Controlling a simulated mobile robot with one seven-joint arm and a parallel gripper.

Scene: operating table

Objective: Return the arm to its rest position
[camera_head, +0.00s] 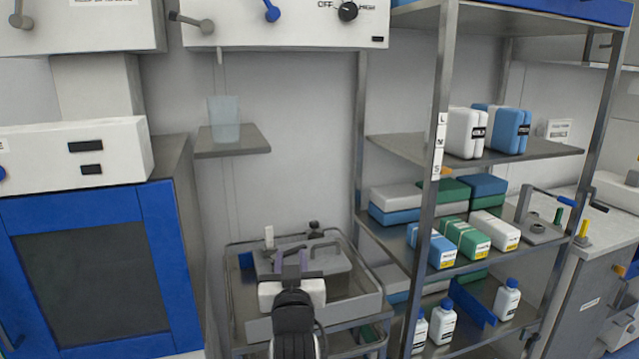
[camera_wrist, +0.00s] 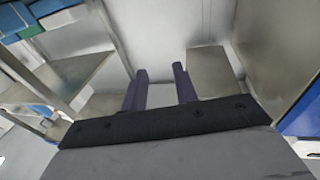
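My gripper (camera_head: 292,256) is in the lower middle of the head view, in front of and over the metal cart. My dark wrist and forearm rise from the bottom edge below it. In the wrist view my gripper (camera_wrist: 160,85) shows two purple-grey fingers standing apart with a clear gap. Nothing is between the fingers. The fingertips point toward the pale wall.
A metal cart (camera_head: 370,304) stands below my gripper. A steel shelf rack (camera_head: 440,190) with boxes and white bottles stands to the right. A blue-framed cabinet (camera_head: 160,260) is to the left. A small wall shelf (camera_head: 232,148) holds a translucent cup (camera_head: 224,118).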

